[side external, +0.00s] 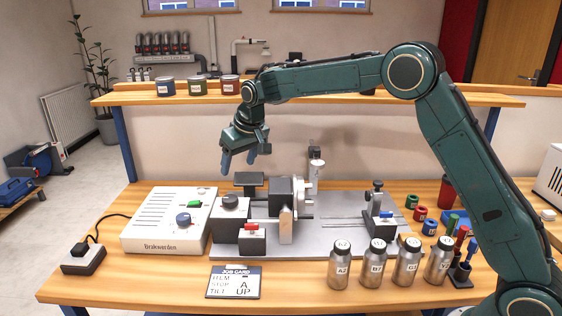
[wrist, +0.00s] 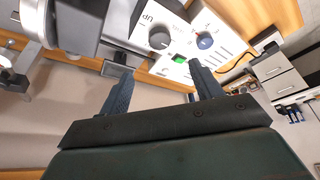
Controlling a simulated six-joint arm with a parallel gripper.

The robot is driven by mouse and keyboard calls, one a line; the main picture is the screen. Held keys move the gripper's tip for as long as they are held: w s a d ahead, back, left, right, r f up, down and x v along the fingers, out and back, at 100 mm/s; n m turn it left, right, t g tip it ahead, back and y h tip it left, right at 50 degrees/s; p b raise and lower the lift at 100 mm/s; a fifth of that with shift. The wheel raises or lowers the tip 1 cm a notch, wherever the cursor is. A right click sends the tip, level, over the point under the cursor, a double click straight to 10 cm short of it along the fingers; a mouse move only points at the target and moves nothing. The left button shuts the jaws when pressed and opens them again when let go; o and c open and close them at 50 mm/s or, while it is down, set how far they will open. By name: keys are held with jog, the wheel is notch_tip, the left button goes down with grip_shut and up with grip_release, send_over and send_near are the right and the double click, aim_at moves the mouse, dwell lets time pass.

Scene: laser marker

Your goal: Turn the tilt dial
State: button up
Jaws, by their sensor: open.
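A dark round dial (side external: 231,202) sits on top of a grey block (side external: 231,234) at the left end of the metal base plate. In the wrist view this dial (wrist: 160,38) shows a pale pointer line, with "UP" printed beside it; I take it for the tilt dial. A job card (side external: 234,282) at the front of the bench reads "TILT UP". My gripper (side external: 239,167) points down above and behind the dial, apart from it. Its fingers are spread and empty, as the wrist view also shows (wrist: 162,67).
The white control box (side external: 165,220), with a blue knob (side external: 183,219) and a green button (side external: 194,204), stands left of the dial. A red switch (side external: 251,227) is in front. A dark upright block (side external: 280,192) stands right. Several metal bottles (side external: 374,264) line the front.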

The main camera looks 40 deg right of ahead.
aim_at(230, 198)
jog(key=x, duration=1.3)
jog(key=shift+f, duration=0.3)
jog(key=c, duration=1)
jog(key=shift+m, duration=0.4)
jog(key=m+h, duration=0.1)
jog(key=m, duration=0.1)
jog(key=m+h, duration=0.1)
jog(key=m, duration=0.2)
jog(key=shift+w+a+g, duration=0.1)
jog(key=shift+a+g, duration=0.1)
jog(key=shift+g, duration=0.1)
jog(key=m, duration=0.2)
jog(key=m+g+h, duration=0.1)
jog(key=m, duration=0.1)
jog(key=shift+w+m+h, duration=0.1)
jog(key=shift+m+h, duration=0.2)
jog(key=shift+m, duration=0.1)
